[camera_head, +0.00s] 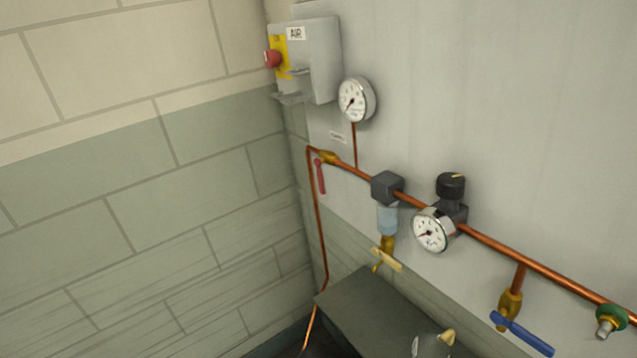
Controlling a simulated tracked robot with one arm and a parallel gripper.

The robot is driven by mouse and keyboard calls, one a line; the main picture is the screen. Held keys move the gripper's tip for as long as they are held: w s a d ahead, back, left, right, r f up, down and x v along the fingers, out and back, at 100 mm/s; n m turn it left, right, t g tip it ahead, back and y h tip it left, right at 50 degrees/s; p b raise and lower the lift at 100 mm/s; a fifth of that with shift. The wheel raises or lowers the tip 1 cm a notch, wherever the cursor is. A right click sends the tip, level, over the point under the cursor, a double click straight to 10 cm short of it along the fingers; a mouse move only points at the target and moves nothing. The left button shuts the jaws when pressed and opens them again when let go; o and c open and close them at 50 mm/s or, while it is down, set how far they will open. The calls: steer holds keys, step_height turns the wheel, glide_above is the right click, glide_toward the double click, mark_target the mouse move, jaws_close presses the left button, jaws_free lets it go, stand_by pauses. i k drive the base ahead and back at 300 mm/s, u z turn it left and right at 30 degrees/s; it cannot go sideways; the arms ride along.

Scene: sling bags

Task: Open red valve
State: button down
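The red valve has a red lever handle (320,176) that hangs down from a brass valve body (327,157). The body sits on the copper pipe (350,169) near its upper left bend, by the wall corner. The lever points downward, crosswise to the sloping pipe run and close beside the copper pipe that drops down.
A grey AIR box (318,58) with a red button is above left. Gauges (353,101) (431,231), a filter (387,217), a yellow lever (387,260) and a blue lever (522,334) lie along the pipe. A dark grey box (368,310) stands below.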

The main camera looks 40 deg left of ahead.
mark_target(317, 161)
steer(key=z, duration=2.05)
steer(key=k, duration=1.05)
steer(key=u, duration=1.95)
steer(key=i, duration=1)
